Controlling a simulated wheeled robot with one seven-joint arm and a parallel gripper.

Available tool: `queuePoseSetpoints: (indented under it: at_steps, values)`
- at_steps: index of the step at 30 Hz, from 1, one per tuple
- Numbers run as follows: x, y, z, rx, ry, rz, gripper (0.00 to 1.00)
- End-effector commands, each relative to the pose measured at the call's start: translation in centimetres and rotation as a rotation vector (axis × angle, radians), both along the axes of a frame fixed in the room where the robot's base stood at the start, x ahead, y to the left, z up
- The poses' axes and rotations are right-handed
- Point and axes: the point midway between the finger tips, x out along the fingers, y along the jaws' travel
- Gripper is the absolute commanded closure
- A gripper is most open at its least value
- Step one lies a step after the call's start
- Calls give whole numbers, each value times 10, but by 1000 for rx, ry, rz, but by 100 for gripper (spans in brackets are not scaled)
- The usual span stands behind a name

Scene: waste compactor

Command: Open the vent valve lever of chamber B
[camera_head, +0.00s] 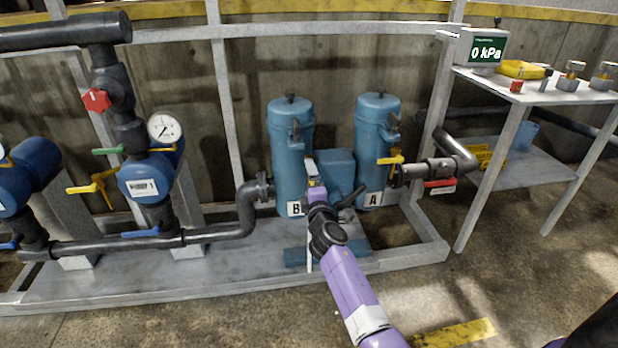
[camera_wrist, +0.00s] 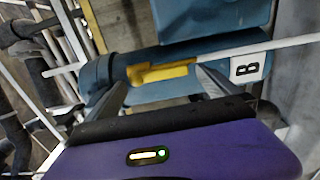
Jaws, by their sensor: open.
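Chamber B (camera_head: 289,150) is a blue upright cylinder with a white "B" label (camera_head: 295,208), left of the matching chamber A (camera_head: 372,150). In the wrist view, a yellow lever (camera_wrist: 161,74) lies across the blue body of chamber B, left of its label (camera_wrist: 247,68). My gripper (camera_wrist: 162,88) is open, with one fingertip toward each end of the yellow lever. I cannot tell whether either finger touches it. In the head view, my arm reaches in front of chamber B and mostly hides my gripper and the lever; a small yellow part (camera_head: 314,181) shows there.
Chamber A has its own yellow lever (camera_head: 390,160). A blue box (camera_head: 335,172) sits between the chambers. At left are dark pipes, a gauge (camera_head: 164,127) and another yellow lever (camera_head: 93,186). A metal table (camera_head: 540,95) with a "0 kPa" display (camera_head: 486,51) stands right. Front floor is mostly clear.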

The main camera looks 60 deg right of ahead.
Motion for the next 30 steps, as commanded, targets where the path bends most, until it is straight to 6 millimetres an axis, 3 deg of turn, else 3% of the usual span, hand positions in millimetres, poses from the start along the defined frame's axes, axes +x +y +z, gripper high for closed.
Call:
queuePoseSetpoints:
  at_steps: [6, 12, 30]
  values:
    - [-22, 28, 0, 0, 1, 3, 0]
    - [-34, 41, 0, -1, 2, 2, 0]
    - [-35, 42, 0, -1, 1, 2, 0]
